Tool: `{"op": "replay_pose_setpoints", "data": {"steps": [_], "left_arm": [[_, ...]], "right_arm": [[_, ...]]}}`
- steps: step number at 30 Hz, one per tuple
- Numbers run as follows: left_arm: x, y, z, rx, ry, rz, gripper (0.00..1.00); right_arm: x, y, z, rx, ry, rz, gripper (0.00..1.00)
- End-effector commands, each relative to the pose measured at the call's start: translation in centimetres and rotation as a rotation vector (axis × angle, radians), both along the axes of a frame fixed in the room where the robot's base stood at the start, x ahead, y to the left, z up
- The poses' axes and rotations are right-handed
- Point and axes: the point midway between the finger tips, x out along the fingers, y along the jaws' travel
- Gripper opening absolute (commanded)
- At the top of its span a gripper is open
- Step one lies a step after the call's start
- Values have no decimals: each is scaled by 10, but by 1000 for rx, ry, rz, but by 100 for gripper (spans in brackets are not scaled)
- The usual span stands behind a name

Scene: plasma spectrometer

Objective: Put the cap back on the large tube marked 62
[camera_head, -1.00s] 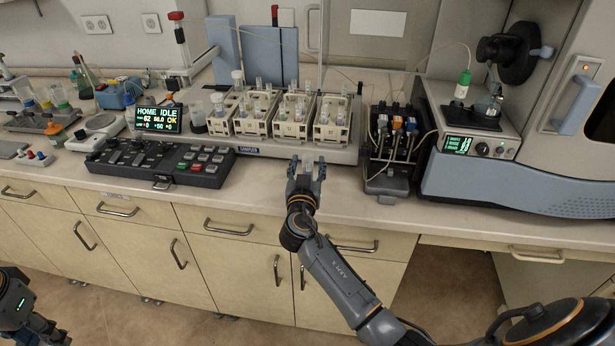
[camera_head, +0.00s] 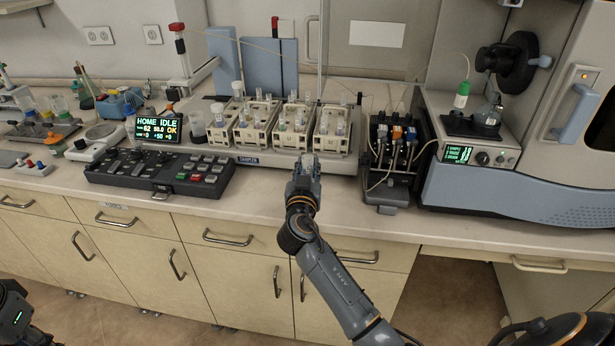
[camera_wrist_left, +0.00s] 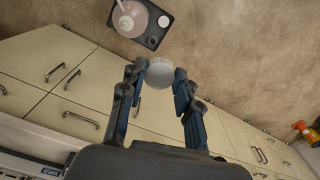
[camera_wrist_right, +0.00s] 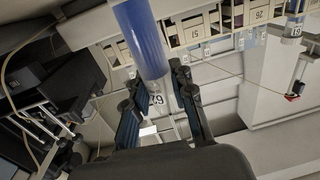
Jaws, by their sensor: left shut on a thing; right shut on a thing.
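My right gripper (camera_head: 304,168) is shut on a large clear tube marked 62 (camera_wrist_right: 157,97), in front of the sampler at the bench's front edge. In the right wrist view the label reads upside down, and blue liquid (camera_wrist_right: 143,38) fills the part of the tube away from it. In the head view only the pale upper end of the tube shows between the fingertips; the rest is hidden. My left gripper (camera_wrist_left: 159,84) is shut on a round whitish cap (camera_wrist_left: 159,73), seen in the left wrist view over the floor, in front of the cupboards. The cap is apart from the tube.
Cream racks (camera_head: 290,132) with several tubes stand on the sampler behind my right gripper. A black control panel (camera_head: 160,172) lies to the left, a black pump unit (camera_head: 392,155) to the right. The spectrometer (camera_head: 520,190) fills the right side. Bench drawers run below.

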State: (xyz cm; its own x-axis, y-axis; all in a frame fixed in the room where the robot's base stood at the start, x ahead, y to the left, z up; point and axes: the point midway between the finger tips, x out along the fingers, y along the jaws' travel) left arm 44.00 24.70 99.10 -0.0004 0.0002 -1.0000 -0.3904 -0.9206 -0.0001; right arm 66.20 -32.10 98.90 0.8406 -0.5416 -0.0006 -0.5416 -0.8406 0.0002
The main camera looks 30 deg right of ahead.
Motion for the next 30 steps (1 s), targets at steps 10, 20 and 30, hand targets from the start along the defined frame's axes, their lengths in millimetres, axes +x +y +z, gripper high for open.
{"op": "replay_pose_setpoints", "data": {"steps": [10,20,30], "left_arm": [[0,0,-4,0,0,0,24],[0,0,-14,0,0,0,24],[0,0,-15,0,0,0,24]], "right_arm": [[-56,16,69,6,-6,2,0],[-116,32,94,3,-2,1,0],[-135,37,105,0,0,0,0]]}}
